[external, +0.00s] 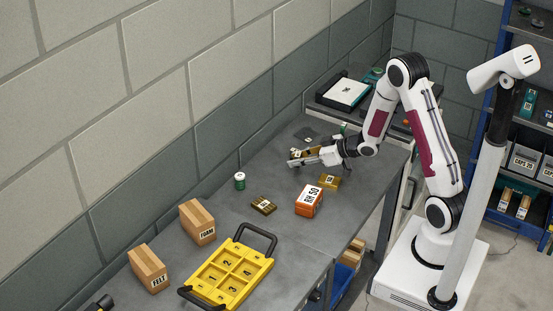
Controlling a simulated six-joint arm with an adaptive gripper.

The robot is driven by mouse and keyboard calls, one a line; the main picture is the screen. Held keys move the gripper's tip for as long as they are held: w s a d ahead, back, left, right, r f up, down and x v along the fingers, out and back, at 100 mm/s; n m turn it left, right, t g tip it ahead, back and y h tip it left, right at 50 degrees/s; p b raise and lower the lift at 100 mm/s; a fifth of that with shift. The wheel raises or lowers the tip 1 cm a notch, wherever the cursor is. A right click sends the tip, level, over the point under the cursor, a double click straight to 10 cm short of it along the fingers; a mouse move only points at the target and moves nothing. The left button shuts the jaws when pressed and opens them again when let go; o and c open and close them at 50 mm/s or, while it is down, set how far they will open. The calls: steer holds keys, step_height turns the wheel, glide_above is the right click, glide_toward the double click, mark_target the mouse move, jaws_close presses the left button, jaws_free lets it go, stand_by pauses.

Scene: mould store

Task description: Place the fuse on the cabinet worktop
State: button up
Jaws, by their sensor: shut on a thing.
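My gripper (303,159) is over the far part of the grey workbench, reaching left from the arm. It is shut on a small brass-coloured piece with a pale label (298,153), partly hidden by the fingers. The piece is too small to identify surely as the fuse. I cannot tell whether it touches the bench. The cabinet worktop (388,123) is at the bench's far end, partly hidden behind my arm.
On the bench (283,238) are an orange box (309,201), brass-coloured blocks (263,205) (329,181), a green cylinder (240,181), FOAM (198,222) and FELT (148,269) boxes, and a yellow numbered tray (253,268). A wall borders the left; blue shelving (489,105) stands right.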

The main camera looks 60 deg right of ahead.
steer(key=shift+f, duration=1.55)
steer(key=shift+f, duration=0.15)
steer(key=o, duration=1.1)
steer(key=shift+c, duration=0.2)
steer(key=shift+s+d+r, duration=0.1)
steer(key=shift+s+r, duration=0.25)
steer(key=shift+r, duration=0.05)
steer(key=shift+v, duration=5.6)
steer(key=shift+r, duration=0.1)
